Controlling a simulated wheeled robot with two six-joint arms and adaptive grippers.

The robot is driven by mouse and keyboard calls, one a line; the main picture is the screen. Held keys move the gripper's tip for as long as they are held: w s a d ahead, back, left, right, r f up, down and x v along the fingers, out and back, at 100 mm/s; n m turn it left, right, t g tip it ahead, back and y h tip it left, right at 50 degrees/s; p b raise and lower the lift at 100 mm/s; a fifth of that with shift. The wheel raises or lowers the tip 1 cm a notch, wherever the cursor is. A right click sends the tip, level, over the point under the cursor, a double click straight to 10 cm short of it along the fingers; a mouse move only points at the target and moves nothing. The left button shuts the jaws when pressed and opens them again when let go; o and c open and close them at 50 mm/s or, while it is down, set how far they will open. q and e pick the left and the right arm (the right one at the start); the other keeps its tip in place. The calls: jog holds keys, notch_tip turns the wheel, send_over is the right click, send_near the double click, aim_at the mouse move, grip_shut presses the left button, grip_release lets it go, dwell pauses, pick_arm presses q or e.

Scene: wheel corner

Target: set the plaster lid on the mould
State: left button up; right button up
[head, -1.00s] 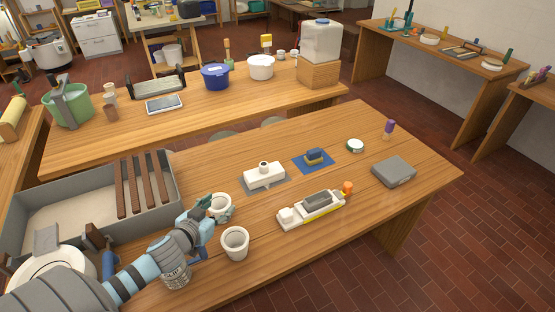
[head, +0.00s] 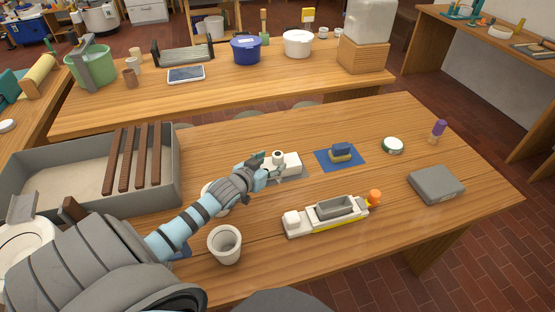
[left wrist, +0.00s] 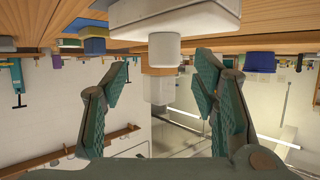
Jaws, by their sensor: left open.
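The white plaster lid (head: 291,163) with its round knob (head: 278,156) lies on a grey mat (head: 298,175) near the middle of the table. My left gripper (head: 268,167) is open at the left side of the lid, close to the knob. In the left wrist view the picture is upside down; the lid (left wrist: 150,13) shows at the top, and its knob (left wrist: 164,50) appears between the open fingers (left wrist: 162,72), with gaps on both sides. The mould (head: 320,213), a long white block with a grey hollow and a yellow strip, stands in front of the lid. My right gripper is out of view.
A white cup (head: 225,245) stands left of the mould; another cup (head: 213,195) is partly hidden by my left arm. A blue mat (head: 351,163) with a sponge-like block, a round tin (head: 392,146) and a grey slab (head: 436,185) lie to the right. A grey trough (head: 165,200) is at left.

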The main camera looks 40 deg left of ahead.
aim_at(276, 156)
pick_arm(q)
jog(key=b+x, duration=0.1)
jog(key=x, duration=0.2)
jog(key=b+x, duration=0.1)
jog(key=x, duration=0.2)
jog(key=shift+w+a+r+b, duration=0.1)
jog(key=shift+a+r+b, duration=0.15)
jog(key=shift+b, duration=0.05)
jog(key=shift+r, duration=0.1)
jog(key=shift+c, duration=0.3)
grip_shut()
